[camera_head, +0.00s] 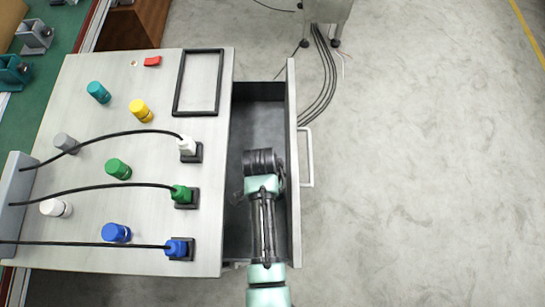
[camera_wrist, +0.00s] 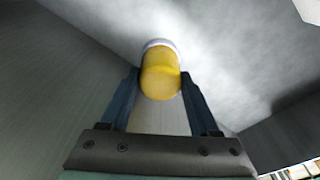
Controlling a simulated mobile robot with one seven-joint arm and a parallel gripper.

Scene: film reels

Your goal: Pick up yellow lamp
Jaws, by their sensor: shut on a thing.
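A yellow lamp (camera_wrist: 161,78) with a pale base sits between the two fingers of my gripper (camera_wrist: 160,84) in the wrist view. My gripper is shut on it. In the head view my arm reaches over the open drawer (camera_head: 291,225), and its end hides the fingers and the held lamp. Another yellow lamp (camera_head: 141,110) lies on the grey panel (camera_head: 75,90) in the head view, left of the drawer and apart from my gripper.
Teal (camera_head: 98,91), grey (camera_head: 66,143), green (camera_head: 118,169), white (camera_head: 56,208) and blue (camera_head: 116,232) lamps lie on the panel. Black cables run to plugs along its right side. A black frame (camera_head: 178,82) lies at the top. Open floor (camera_head: 430,160) is to the right.

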